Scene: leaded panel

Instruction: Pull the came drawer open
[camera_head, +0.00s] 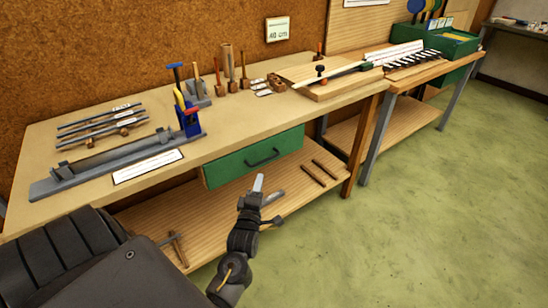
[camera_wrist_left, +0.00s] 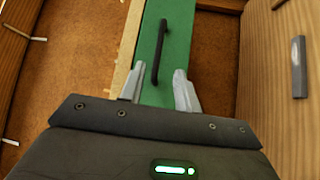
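The green came drawer (camera_head: 228,170) hangs under the workbench top, its front about level with the bench edge, so it looks closed. Its black bar handle (camera_head: 262,158) runs across the middle of the front. My left gripper (camera_head: 267,189) is in front of and below the handle, apart from it, with its two grey fingers spread and nothing between them. In the left wrist view, the drawer front (camera_wrist_left: 178,45) and handle (camera_wrist_left: 160,52) lie ahead of my open left gripper (camera_wrist_left: 158,88), the handle roughly in line with the gap. My right gripper is not in view.
The workbench top (camera_head: 235,115) overhangs the drawer, with a lower shelf (camera_head: 225,205) beneath holding a few rods (camera_head: 318,170). A grey jig (camera_head: 105,165) and tools stand on top. A second bench (camera_head: 408,112) is at right. The green floor (camera_head: 430,220) in front is clear.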

